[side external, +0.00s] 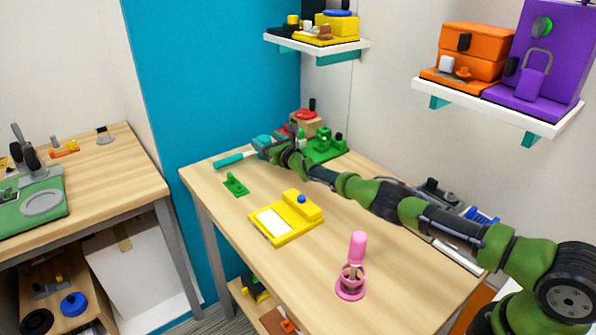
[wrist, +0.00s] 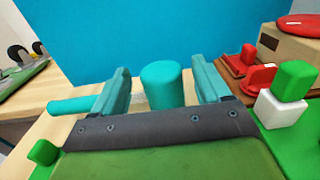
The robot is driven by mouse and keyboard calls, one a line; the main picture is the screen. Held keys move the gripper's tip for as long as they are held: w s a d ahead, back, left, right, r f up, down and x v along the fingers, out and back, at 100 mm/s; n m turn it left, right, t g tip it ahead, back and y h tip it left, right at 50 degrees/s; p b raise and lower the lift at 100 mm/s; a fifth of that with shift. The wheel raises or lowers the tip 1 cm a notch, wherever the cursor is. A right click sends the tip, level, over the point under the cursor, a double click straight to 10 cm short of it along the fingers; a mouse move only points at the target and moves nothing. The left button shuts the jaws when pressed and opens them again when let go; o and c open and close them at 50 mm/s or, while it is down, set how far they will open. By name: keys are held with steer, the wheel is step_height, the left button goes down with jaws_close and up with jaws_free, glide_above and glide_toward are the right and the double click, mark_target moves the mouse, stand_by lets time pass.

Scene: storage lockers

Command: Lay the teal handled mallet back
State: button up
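The mallet's teal handle (side external: 230,160) lies near the far left edge of the wooden table in the side view. In the wrist view, the handle (wrist: 75,104) runs out to the left past one finger. A pale shaft shows between it and a teal cylinder (wrist: 162,85), which looks like the mallet's head. My gripper (wrist: 163,68) is open, with its teal fingers on either side of this cylinder and a gap at each side. In the side view my gripper (side external: 264,145) is low at the handle's right end and hides the head.
A small green piece (side external: 235,184), a yellow box (side external: 287,222) and a pink stand (side external: 352,275) are on the table (side external: 315,262). Red and green fixtures (side external: 323,147) stand close to the right of my gripper. A blue wall (wrist: 85,40) rises behind.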

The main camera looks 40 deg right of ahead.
steer(key=shift+s, duration=0.2)
stand_by(0.3)
steer(key=shift+s+a, duration=0.1)
steer(key=shift+s, duration=0.3)
steer(key=s, duration=1.5)
steer(key=shift+s+d+f, duration=0.1)
steer(key=shift+d+f, duration=0.05)
steer(key=shift+d, duration=0.2)
steer(key=shift+s+d, duration=0.1)
steer(key=shift+s, duration=0.1)
steer(key=s+d+r+m+g+h, duration=0.25)
steer(key=s+r+m, duration=0.2)
steer(key=m, duration=0.75)
steer(key=s+d+r+m+g+h, duration=0.2)
steer(key=s+d+r+m+g, duration=0.3)
steer(key=m, duration=0.6)
steer(key=s+a+r+m+g+y, duration=0.1)
steer(key=s+a+r+m+y, duration=0.1)
steer(key=s, duration=0.8)
steer(key=s+a+r+m+g+y, duration=0.1)
steer(key=s+a+r+m+y, duration=0.1)
steer(key=s+a+r+m, duration=0.3)
steer(key=s+a+r+m+g+y, duration=0.1)
steer(key=s+a+r+m, duration=0.3)
steer(key=s+m, duration=0.6)
steer(key=s+a+y, duration=0.1)
steer(key=s, duration=0.4)
steer(key=shift+s+a, duration=0.2)
steer(key=shift+a, duration=0.2)
